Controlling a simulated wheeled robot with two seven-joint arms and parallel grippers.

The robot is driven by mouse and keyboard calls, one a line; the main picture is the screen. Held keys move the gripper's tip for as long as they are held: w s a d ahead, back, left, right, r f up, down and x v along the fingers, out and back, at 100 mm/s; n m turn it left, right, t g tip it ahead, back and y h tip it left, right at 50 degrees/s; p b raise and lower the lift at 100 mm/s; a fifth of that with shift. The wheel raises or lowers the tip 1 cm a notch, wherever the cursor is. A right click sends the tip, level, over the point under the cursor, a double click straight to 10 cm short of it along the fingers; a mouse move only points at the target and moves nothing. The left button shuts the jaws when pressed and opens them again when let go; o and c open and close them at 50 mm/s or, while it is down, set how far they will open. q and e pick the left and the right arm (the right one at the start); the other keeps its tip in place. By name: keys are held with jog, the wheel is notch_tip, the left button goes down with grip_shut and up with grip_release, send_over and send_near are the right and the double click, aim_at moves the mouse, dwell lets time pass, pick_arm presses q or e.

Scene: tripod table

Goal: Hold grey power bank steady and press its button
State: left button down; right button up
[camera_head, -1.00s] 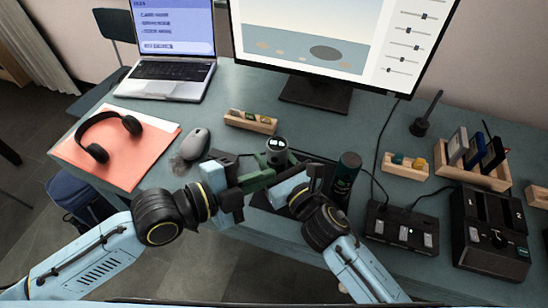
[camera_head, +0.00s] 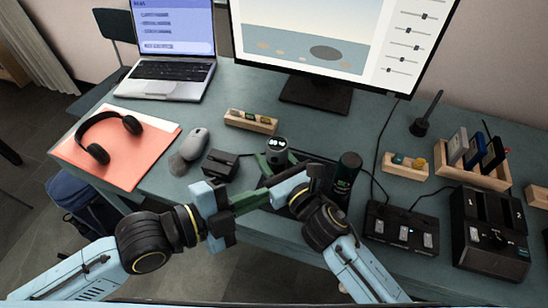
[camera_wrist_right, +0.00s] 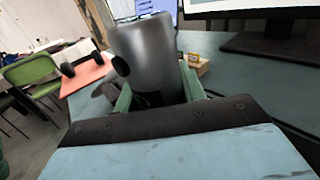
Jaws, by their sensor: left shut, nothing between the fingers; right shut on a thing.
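The grey power bank (camera_head: 277,148) is an upright cylinder with a dark top showing light marks. My right gripper (camera_head: 268,172) is shut around it; in the right wrist view the grey body (camera_wrist_right: 150,55) stands between the green fingers. A dark round spot (camera_wrist_right: 121,66) on its side may be the button. My left gripper (camera_head: 264,199) is shut and empty, in front of the power bank and close to the right gripper in the picture. The power bank's lower part is hidden by the grippers.
A black box (camera_head: 220,165) and a mouse (camera_head: 195,143) lie to the left. A dark green cylinder (camera_head: 347,174) stands close by on the right. A wooden block (camera_head: 251,121) lies behind, before the monitor (camera_head: 315,92). A black dock (camera_head: 402,228) is farther right.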

jog(key=o, duration=1.3)
jog(key=shift+o, duration=0.2)
